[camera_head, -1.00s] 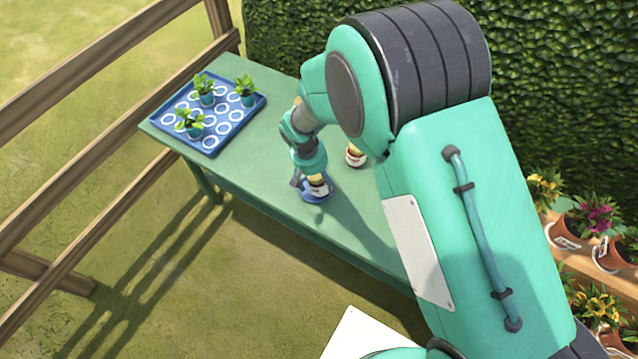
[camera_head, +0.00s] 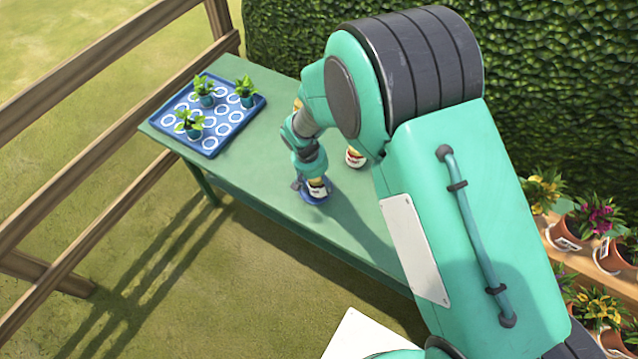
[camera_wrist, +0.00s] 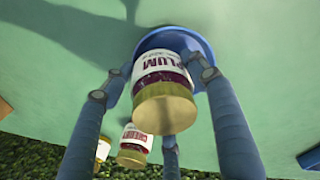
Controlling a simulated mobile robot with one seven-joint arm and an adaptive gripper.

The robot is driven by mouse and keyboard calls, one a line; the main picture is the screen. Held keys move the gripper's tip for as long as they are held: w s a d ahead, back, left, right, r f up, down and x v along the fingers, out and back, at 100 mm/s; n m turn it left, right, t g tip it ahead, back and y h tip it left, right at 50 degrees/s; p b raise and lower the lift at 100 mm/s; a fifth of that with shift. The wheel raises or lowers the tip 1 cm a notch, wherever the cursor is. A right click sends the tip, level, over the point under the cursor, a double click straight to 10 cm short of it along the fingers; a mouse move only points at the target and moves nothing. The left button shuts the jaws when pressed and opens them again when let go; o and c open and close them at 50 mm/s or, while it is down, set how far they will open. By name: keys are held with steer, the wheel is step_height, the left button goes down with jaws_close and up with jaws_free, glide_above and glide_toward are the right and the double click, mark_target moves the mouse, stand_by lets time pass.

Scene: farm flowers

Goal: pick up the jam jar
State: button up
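A jam jar (camera_wrist: 164,100) with a gold lid, dark contents and a white label reading "PLUM" stands on a round blue dish (camera_wrist: 190,40). In the head view the jar (camera_head: 317,190) and dish (camera_head: 313,198) are near the table's front edge, partly hidden by my wrist. My gripper (camera_wrist: 160,78) is open around the jar, with one blue finger to its left, one to its right and a third beyond the lid. A gap shows at the left finger; contact at the right finger is unclear.
Two more gold-lidded jars (camera_wrist: 136,146) (camera_wrist: 103,150) stand behind; one shows in the head view (camera_head: 355,157). A blue tray (camera_head: 212,148) with several potted seedlings is at the table's left end. The green table (camera_head: 258,150) has bare room between tray and gripper.

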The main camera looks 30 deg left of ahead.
mark_target(320, 179)
steer(key=c, duration=0.5)
steer(key=shift+r, duration=0.15)
steer(key=shift+r, duration=0.5)
steer(key=r, duration=0.1)
steer(key=r+p, duration=0.1)
steer(key=shift+s+d+r, duration=0.15)
steer(key=shift+d+r, duration=0.05)
steer(key=shift+r, duration=0.1)
steer(key=s+d+r+p, duration=0.1)
steer(key=s+d+p, duration=0.1)
steer(key=s+d, duration=0.8)
steer(key=shift+s+d, duration=0.25)
steer(key=shift+d, duration=0.4)
steer(key=shift+r, duration=0.1)
